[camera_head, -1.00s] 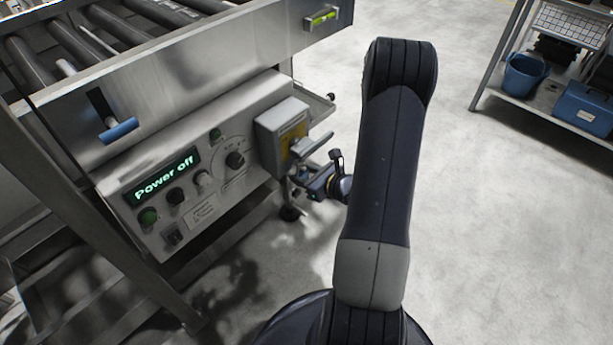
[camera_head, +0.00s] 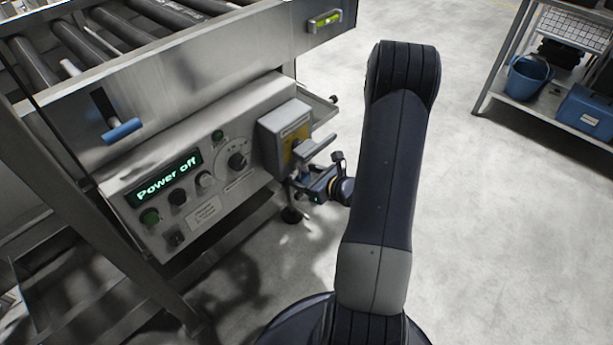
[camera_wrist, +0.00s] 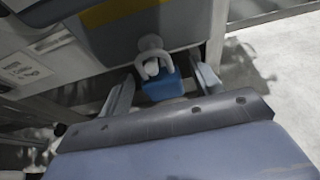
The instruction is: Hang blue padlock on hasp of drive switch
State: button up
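The drive switch is a grey box (camera_head: 284,134) with a yellow plate and a grey lever handle (camera_head: 316,150), at the right end of the control panel. In the wrist view, the box's underside (camera_wrist: 150,35) is at the top. The blue padlock (camera_wrist: 163,87) is just below it, its pale shackle (camera_wrist: 152,56) up against the box's lower edge. The hasp cannot be told apart from the shackle. My gripper (camera_wrist: 162,84) has its fingers on either side of the padlock, with gaps visible on both sides. In the head view, my gripper (camera_head: 302,186) is below the box, its tips partly hidden.
The control panel (camera_head: 205,165) reads "Power off" and has several knobs. A roller conveyor frame (camera_head: 200,60) overhangs it. A blue handle (camera_head: 122,131) sticks out at left. A shelf (camera_head: 535,105) with a blue bucket (camera_head: 527,78) and blue toolbox (camera_head: 585,112) stands at right. The floor between is clear.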

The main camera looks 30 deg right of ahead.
jog(key=shift+o, duration=0.3)
jog(key=p+v, duration=0.2)
jog(key=v, duration=0.9)
jog(key=shift+w, duration=0.2)
jog(key=b+x, duration=0.2)
jog(key=x, duration=0.8)
jog(key=shift+w+a+f, duration=0.15)
jog(key=shift+f, duration=0.05)
jog(key=shift+w+r+p, duration=0.1)
jog(key=shift+r+p, duration=0.1)
jog(key=shift+p, duration=0.1)
jog(key=shift+s+r+p, duration=0.15)
jog(key=shift+s+p, duration=0.05)
jog(key=shift+p, duration=0.1)
